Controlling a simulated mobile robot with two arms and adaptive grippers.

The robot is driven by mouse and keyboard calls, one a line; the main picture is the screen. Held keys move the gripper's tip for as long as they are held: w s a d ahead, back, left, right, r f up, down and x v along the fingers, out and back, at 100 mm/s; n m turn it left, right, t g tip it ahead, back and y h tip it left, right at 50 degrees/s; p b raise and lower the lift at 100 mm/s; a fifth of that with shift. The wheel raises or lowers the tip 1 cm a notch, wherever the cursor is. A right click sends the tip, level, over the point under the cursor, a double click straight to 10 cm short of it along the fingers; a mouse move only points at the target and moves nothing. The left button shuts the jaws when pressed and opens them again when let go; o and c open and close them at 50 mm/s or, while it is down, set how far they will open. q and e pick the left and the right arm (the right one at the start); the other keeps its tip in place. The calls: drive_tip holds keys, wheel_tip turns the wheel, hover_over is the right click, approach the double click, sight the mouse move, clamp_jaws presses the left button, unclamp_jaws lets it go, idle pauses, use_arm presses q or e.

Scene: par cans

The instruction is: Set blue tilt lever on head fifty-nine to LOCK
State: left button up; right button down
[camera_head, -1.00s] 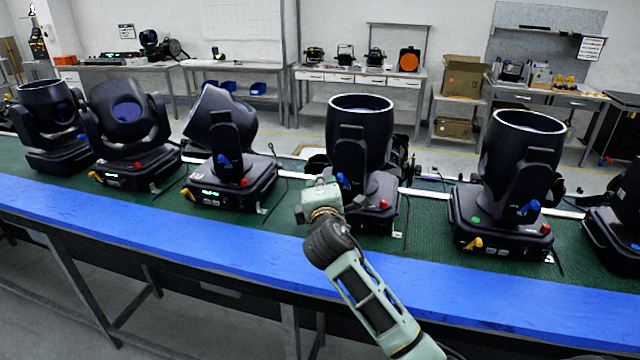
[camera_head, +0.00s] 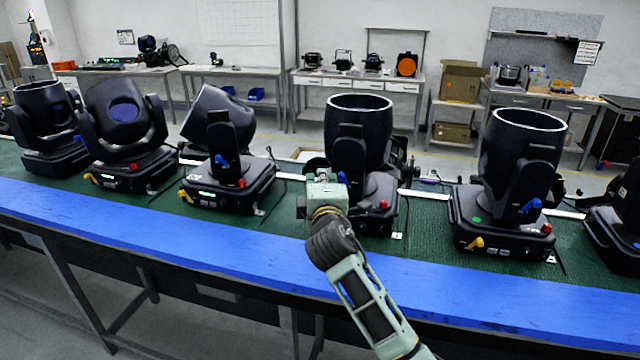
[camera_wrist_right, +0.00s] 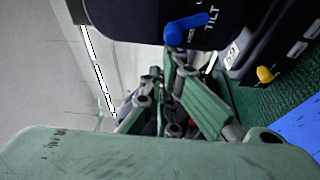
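A dark moving head (camera_head: 358,130) stands upright behind my right gripper. Its blue tilt lever (camera_head: 343,180) is partly hidden by the gripper. In the right wrist view a blue lever (camera_wrist_right: 187,30) lies beside the word TILT on the dark yoke, slanting, and looks apart from the fingers. My right gripper (camera_head: 325,187) is at the front left of this head, pointing away from the head camera. Its linked fingers show in the right wrist view (camera_wrist_right: 172,105); their tips are unclear, with no held object visible. My left gripper is out of view.
Similar heads stand to the left (camera_head: 215,130) and right (camera_head: 515,150) on the green mat (camera_head: 420,225). A yellow lever (camera_wrist_right: 265,75) is on the near base. The blue table edge (camera_head: 200,235) runs along the front. Shelves and benches stand behind.

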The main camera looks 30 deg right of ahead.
drive_tip(key=m+b, duration=0.2)
drive_tip(key=s+d+r+m+h+b, duration=0.1)
drive_tip(key=m+b, duration=0.1)
drive_tip(key=s+m+t+b, duration=0.1)
drive_tip(key=m+b, duration=0.1)
drive_tip(key=shift+d+r+h, duration=0.2)
drive_tip(key=shift+d+h, duration=0.2)
drive_tip(key=shift+s+d+r+m+h+b, duration=0.2)
drive_tip(key=shift+m+h+b, duration=0.1)
drive_tip(key=shift+m+b, duration=0.35)
drive_tip(key=shift+s+d+r+m+h+b, duration=0.15)
drive_tip(key=shift+s+m+h+b, duration=0.15)
drive_tip(key=shift+m+b, duration=0.35)
drive_tip(key=shift+s+d+r+m+h+b, duration=0.1)
drive_tip(key=shift+s+d+m+h+b, duration=0.2)
drive_tip(key=shift+m, duration=0.6)
drive_tip(key=shift+w, duration=0.1)
drive_tip(key=shift+r, duration=0.1)
